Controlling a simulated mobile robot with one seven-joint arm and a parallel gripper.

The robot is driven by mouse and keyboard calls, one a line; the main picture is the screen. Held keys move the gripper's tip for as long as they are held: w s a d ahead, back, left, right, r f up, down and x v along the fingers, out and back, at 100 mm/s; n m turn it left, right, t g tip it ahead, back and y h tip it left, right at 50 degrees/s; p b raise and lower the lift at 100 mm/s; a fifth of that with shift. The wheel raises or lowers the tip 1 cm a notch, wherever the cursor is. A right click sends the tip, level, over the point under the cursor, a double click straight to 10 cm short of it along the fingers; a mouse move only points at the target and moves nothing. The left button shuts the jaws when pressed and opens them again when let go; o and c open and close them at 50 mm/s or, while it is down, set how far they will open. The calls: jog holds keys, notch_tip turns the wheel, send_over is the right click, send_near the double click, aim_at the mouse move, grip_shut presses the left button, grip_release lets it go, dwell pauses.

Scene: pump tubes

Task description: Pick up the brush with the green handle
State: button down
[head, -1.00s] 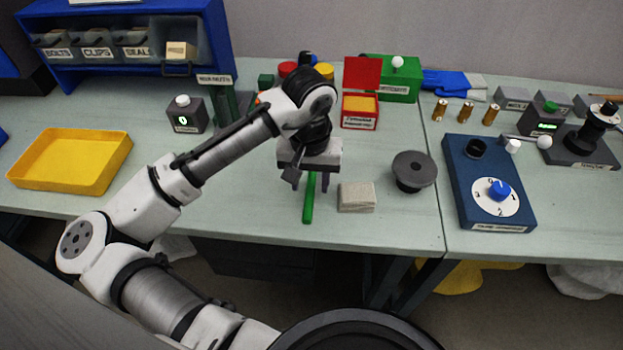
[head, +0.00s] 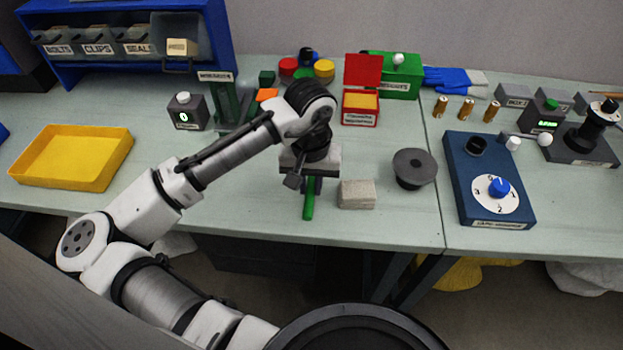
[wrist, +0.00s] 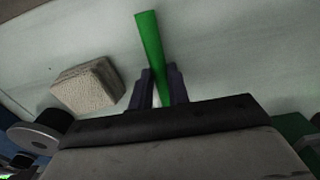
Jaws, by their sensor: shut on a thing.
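The brush's green handle (head: 309,206) sticks out toward the front of the table from under my gripper (head: 311,186). In the wrist view the green handle (wrist: 150,45) runs between the two dark fingers of my gripper (wrist: 160,85), which are shut on it. The brush's head is hidden beneath the gripper and wrist. I cannot tell whether the brush touches the table.
A beige block (head: 357,195) lies just right of the handle, and a grey round flanged part (head: 414,169) stands beyond it. A blue dial box (head: 489,181) is at the right. A yellow tray (head: 72,158) is at the left. The table's front edge is close.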

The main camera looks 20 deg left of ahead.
aim_at(311, 187)
jog(key=shift+r, duration=0.1)
notch_tip(311, 187, up, 20)
jog(key=b, duration=0.1)
jog(key=shift+f, duration=0.25)
dwell(1.8)
jog(key=shift+w, duration=0.15)
